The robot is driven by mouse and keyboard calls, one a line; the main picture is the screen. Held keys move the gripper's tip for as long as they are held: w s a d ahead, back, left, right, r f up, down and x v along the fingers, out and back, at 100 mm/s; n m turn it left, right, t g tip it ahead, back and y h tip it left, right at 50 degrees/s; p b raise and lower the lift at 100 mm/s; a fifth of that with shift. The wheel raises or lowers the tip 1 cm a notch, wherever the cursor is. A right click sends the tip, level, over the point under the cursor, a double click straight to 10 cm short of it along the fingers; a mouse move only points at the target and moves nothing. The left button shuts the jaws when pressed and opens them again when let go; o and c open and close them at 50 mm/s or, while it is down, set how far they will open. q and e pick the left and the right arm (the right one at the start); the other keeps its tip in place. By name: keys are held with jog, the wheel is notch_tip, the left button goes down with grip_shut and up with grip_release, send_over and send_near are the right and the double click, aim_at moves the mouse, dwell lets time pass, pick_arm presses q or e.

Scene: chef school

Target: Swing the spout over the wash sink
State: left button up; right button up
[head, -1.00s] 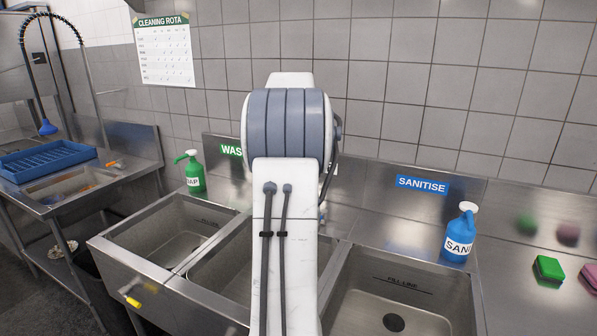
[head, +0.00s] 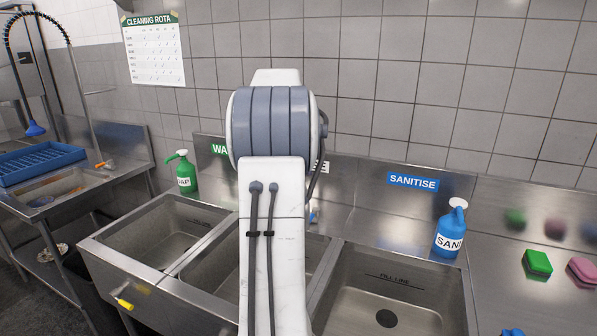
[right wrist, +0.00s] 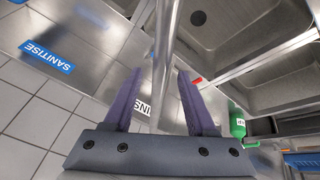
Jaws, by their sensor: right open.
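The spout (right wrist: 165,62) is a metal pipe in the right wrist view, running from the top edge down between my fingers. My right gripper (right wrist: 159,72) is open, with one purple finger on each side of the pipe; I cannot tell if either touches it. In the head view my arm covers the spout and this gripper. The wash sink (head: 150,238) is the left basin, below the partly hidden green WASH label (head: 220,149). My left gripper is not in view.
A green soap bottle (head: 183,172) stands behind the wash sink. A blue sanitiser bottle (head: 450,230) stands behind the right basin (head: 400,290). Green (head: 537,263) and pink (head: 582,271) sponges lie at the right. A red part (right wrist: 196,80) shows beside my finger.

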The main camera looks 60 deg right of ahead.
jog(key=v, duration=1)
jog(key=shift+b, duration=0.35)
jog(key=shift+w, duration=0.1)
